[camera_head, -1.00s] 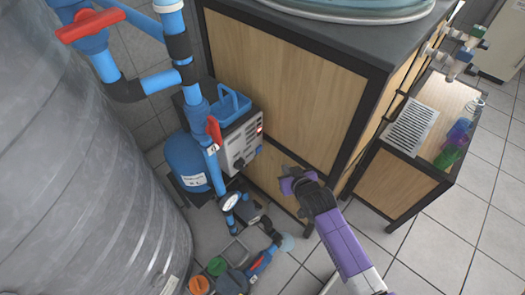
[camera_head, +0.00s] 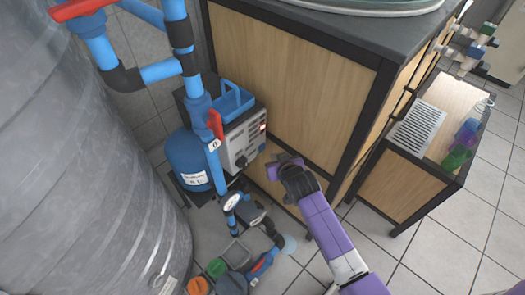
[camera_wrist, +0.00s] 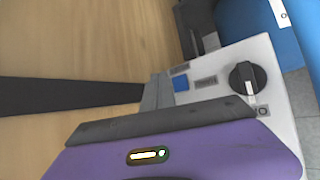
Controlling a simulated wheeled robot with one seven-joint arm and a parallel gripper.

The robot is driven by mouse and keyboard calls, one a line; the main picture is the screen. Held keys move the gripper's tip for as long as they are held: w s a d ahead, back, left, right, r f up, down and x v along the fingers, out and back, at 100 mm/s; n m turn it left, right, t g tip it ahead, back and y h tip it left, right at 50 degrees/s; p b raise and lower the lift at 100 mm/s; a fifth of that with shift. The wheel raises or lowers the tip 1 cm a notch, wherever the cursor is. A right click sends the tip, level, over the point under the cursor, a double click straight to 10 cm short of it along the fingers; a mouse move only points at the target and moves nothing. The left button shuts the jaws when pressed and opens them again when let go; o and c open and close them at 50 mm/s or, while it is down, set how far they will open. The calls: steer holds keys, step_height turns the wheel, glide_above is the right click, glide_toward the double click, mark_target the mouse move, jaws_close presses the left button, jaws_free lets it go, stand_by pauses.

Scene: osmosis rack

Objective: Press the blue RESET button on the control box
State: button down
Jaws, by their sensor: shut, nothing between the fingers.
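The control box (camera_head: 243,140) is a pale grey-white panel with a lit red display, low against the wooden cabinet in the head view. In the wrist view its pale face (camera_wrist: 215,66) shows the small square blue RESET button (camera_wrist: 181,84), with small grey labels beside it and a black knob (camera_wrist: 247,80) to the right. The button cannot be made out in the head view. My purple gripper (camera_head: 273,168) is shut and empty, just right of the box. In the wrist view its grey fingertips (camera_wrist: 155,91) are just left of the button; I cannot tell whether they touch the box.
Blue pipes with a red valve handle (camera_head: 215,124) run in front of the box. The wooden cabinet (camera_head: 290,85) rises behind. Pump fittings lie on the tiled floor below.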

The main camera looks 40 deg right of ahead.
steer(key=shift+w, duration=1.15)
steer(key=shift+w, duration=0.1)
stand_by(1.2)
steer(key=shift+w+b, duration=0.3)
steer(key=shift+w, duration=0.4)
stand_by(0.6)
steer(key=shift+s+r, duration=0.1)
steer(key=shift+s, duration=0.05)
steer(key=shift+s+p, duration=0.45)
steer(key=shift+s, duration=0.25)
steer(key=shift+s, duration=0.1)
steer(key=shift+s+p, duration=1.25)
steer(key=shift+s, duration=1.15)
